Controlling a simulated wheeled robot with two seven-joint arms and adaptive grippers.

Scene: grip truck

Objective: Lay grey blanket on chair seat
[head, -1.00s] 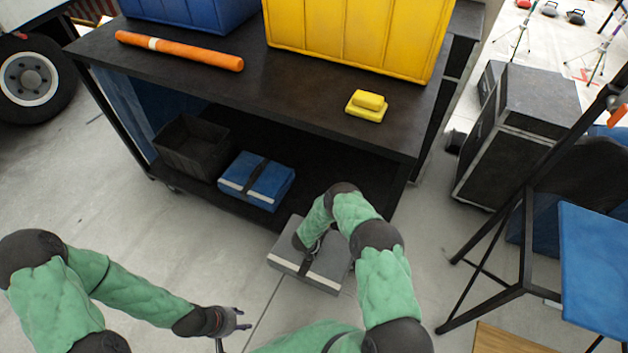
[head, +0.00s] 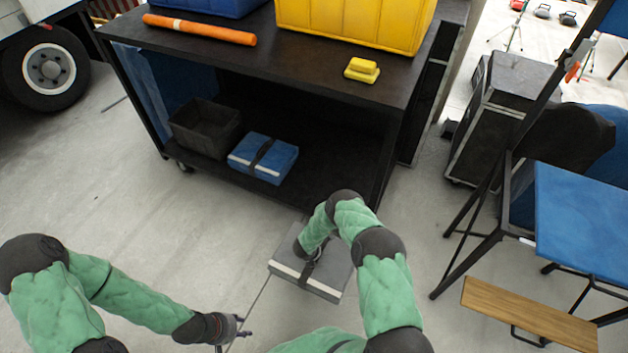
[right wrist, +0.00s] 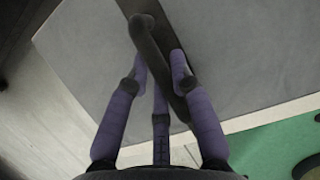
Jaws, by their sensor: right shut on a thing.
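The grey blanket (head: 318,281) is a folded block with a pale stripe and a dark strap, held in front of me below the cart. In the right wrist view its grey face (right wrist: 245,50) fills the upper part. My right gripper (right wrist: 160,75) is shut on the blanket's dark strap; in the head view my forearm hides its fingers. The chair has a flat blue seat (head: 585,215) on a tall black frame at the right, well apart from the blanket. My left gripper (head: 243,328) is empty at the bottom, with its fingers apart.
The chair's wooden footrest (head: 528,312) juts out low.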

